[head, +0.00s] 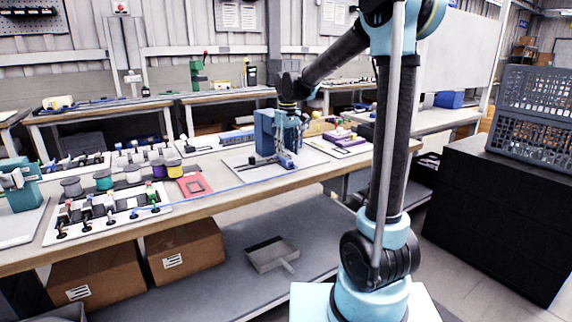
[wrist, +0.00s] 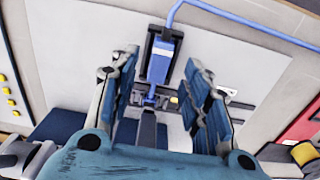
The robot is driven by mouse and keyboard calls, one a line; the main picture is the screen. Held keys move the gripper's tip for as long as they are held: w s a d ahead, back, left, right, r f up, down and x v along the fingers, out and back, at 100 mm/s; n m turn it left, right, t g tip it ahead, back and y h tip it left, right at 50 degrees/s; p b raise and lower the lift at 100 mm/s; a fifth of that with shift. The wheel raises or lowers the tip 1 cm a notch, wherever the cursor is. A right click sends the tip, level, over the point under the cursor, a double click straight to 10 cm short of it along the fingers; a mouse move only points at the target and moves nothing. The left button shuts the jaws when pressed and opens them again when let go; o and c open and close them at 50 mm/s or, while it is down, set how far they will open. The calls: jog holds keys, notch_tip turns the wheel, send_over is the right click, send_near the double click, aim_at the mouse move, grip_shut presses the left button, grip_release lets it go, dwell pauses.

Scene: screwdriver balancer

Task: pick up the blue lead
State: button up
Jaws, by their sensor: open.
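The blue lead (wrist: 240,17) comes out of the end of a blue screwdriver body (wrist: 159,62) and curves off to the right across a pale board (wrist: 255,68) in the wrist view. In the head view the lead (head: 240,186) runs left along the bench from the tool (head: 287,160). My gripper (wrist: 160,72) is open, its two fingers apart to either side of the blue body in the picture, with nothing seen between them in contact. In the head view my gripper (head: 290,140) is over the board, and the gap below it is hard to judge.
A blue upright block (head: 264,132) stands close beside my gripper. Spools (head: 104,180), a red card (head: 195,186) and a tray of small tools (head: 105,215) lie to the left on the bench (head: 215,203). A purple item (head: 343,141) lies to the right.

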aim_at(288, 159)
jog(key=shift+d+f, duration=0.1)
jog(key=shift+f, duration=2)
grip_shut()
